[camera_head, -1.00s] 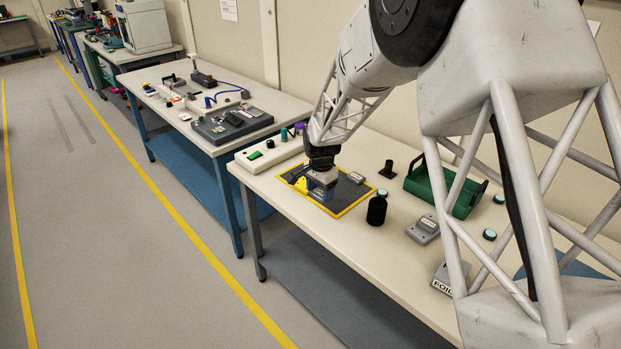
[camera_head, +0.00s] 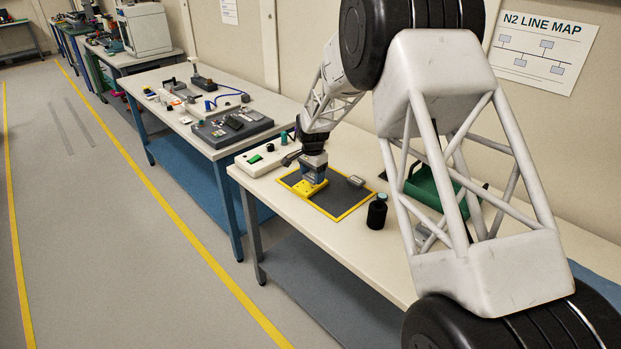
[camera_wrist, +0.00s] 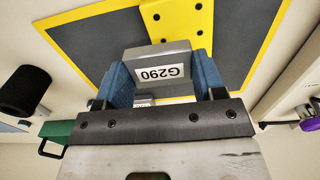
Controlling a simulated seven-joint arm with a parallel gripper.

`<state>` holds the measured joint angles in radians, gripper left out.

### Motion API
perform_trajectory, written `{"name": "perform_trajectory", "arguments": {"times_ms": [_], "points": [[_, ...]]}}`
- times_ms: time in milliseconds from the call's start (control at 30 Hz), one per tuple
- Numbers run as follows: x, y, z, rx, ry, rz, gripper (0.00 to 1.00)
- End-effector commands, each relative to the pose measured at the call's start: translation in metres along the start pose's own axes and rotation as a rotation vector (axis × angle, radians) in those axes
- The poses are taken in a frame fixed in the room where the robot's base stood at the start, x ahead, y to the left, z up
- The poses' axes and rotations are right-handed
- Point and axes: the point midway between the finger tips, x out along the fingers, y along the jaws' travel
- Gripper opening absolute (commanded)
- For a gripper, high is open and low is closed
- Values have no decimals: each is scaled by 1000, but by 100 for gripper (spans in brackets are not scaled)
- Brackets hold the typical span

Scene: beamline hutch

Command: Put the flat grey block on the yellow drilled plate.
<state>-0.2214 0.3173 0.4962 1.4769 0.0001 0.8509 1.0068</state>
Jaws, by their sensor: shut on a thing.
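My gripper (camera_wrist: 162,78), with blue fingers, is shut on a flat grey block (camera_wrist: 160,62) labelled G290. In the head view my gripper (camera_head: 313,172) is over the yellow drilled plate (camera_head: 303,189), and the block is mostly hidden by the fingers. The plate lies on a dark mat with a yellow border. In the wrist view the yellow plate (camera_wrist: 190,18), with dark holes, shows just beyond the block, which overlaps its near edge in the picture. I cannot tell whether block and plate touch.
The dark mat (camera_head: 334,196) also bears another small grey block (camera_head: 356,181). A black cylinder (camera_head: 377,213) stands just right of the mat. A green box (camera_head: 424,184) is farther right, partly behind my arm. A white box with a green button (camera_head: 258,159) is to the left.

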Motion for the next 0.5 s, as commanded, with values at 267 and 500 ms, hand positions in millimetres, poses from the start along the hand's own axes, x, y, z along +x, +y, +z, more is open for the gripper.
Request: {"name": "perform_trajectory", "arguments": {"times_ms": [267, 500], "points": [[2, -18, -12, 0, 0, 0, 38], [2, -20, -13, 0, 0, 0, 38]]}}
